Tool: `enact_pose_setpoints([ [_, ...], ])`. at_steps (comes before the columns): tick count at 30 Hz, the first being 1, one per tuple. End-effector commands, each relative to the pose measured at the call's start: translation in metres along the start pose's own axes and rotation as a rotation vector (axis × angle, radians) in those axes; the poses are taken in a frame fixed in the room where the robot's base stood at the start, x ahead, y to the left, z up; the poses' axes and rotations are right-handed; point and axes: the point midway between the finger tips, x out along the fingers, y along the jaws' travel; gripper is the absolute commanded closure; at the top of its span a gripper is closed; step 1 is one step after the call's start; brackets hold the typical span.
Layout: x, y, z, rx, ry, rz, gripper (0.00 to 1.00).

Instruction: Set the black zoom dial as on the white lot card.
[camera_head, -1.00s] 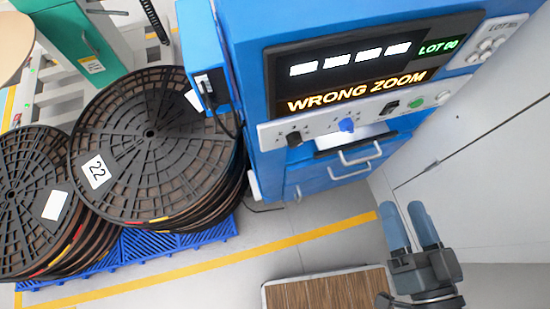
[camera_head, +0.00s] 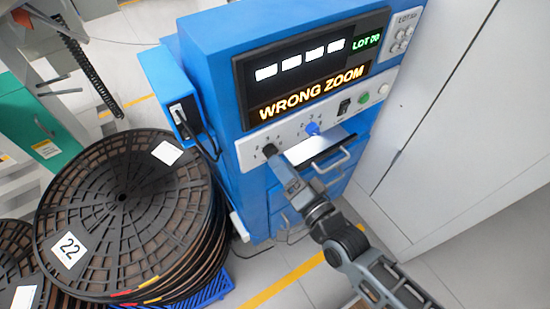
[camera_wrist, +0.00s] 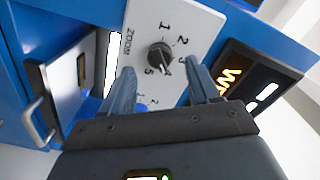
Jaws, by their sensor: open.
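The black zoom dial (camera_head: 269,150) is on the white control strip of the blue machine; in the wrist view the dial (camera_wrist: 160,56) has the word ZOOM and printed numbers around it. I cannot tell surely which number its pointer marks. My gripper (camera_wrist: 160,68) is open, its fingers apart on either side of the dial with no clear contact. In the head view my gripper (camera_head: 281,168) covers the area just below the dial. A white card (camera_head: 404,30) headed LOT, with small round drawings, is at the machine's upper right; its details are too small to read.
A blue dial (camera_head: 312,129) sits right of the black one, with a black switch (camera_head: 344,107) and green button (camera_head: 364,99) beyond. The display (camera_head: 312,97) reads WRONG ZOOM. Drawer handles (camera_head: 332,161) project below. Large black reels (camera_head: 125,210) stand at left.

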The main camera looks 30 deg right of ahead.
Motion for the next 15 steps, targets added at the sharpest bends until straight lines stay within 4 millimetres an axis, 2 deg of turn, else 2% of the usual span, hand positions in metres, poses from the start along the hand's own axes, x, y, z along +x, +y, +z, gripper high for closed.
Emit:
enact_pose_setpoints([
  [6, 0.028, -0.002, 0.0, 0.0, 0.0, -0.002, 0.39],
  [15, 0.035, 0.0, 0.0, 0.0, 0.0, 0.0, 0.39],
])
